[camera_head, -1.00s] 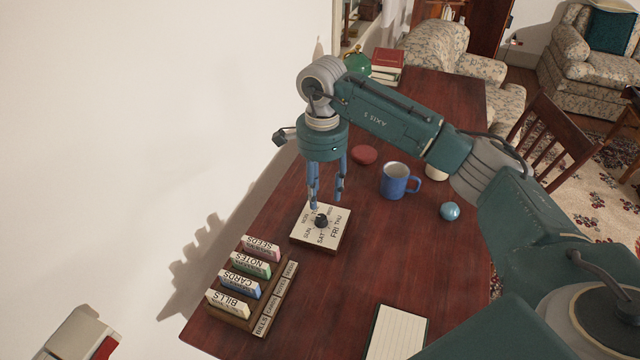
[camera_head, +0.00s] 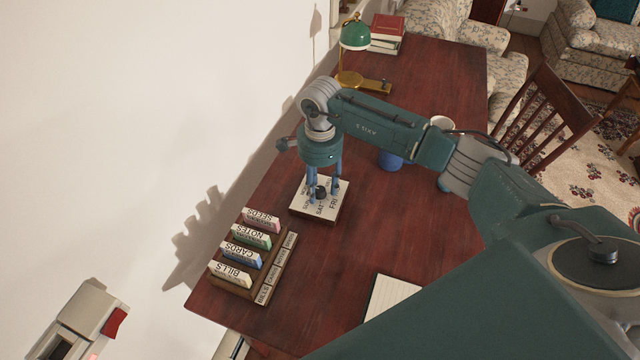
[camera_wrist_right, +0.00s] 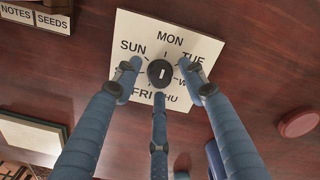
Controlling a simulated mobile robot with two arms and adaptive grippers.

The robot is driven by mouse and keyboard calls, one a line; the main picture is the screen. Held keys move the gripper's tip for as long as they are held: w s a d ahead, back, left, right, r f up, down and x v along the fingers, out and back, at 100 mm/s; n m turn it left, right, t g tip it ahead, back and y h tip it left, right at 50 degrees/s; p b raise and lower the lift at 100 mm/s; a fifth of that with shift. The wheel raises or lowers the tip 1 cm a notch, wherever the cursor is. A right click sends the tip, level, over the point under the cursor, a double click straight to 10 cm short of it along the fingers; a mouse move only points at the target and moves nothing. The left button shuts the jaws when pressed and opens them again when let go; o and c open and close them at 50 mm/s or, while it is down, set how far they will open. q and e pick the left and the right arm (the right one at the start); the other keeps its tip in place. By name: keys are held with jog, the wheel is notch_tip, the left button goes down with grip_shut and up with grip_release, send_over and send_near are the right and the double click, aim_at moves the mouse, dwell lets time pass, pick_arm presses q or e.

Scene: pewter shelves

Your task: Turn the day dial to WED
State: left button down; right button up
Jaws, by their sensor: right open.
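The day dial is a square cream plate (camera_head: 329,211) with day names around a round black knob (camera_wrist_right: 160,73), lying on the dark wooden desk. In the right wrist view, MON is at the top, SUN at the left, TUE at the right, and THU and FRI below. WED is partly covered by a finger and SAT is hidden. A short white mark shows on the knob; which day it indicates I cannot tell. My right gripper (camera_head: 322,194) points down over the dial, its blue fingers open and spread around the knob. Contact is not clear. My left gripper is not in view.
A wooden card sorter (camera_head: 262,292) with labelled cards stands left of the dial. A notepad (camera_head: 392,300) lies at the front. A blue mug (camera_head: 390,161) is partly behind my arm. A green lamp (camera_head: 355,36) and red book (camera_head: 387,27) are at the back.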

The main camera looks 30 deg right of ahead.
jog(key=shift+c, duration=0.3)
grip_shut()
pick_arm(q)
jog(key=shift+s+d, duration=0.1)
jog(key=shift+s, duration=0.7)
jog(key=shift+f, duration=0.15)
pick_arm(e)
jog(key=m+b, duration=0.1)
jog(key=m, duration=0.3)
jog(key=shift+f, duration=0.1)
jog(key=m+b, duration=0.1)
jog(key=m, duration=0.9)
jog(key=shift+m+b, duration=0.4)
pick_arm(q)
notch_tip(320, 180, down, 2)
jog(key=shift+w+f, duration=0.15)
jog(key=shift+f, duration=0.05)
pick_arm(e)
jog(key=m, duration=0.4)
jog(key=shift+w+m, duration=0.1)
jog(key=shift+m, duration=0.3)
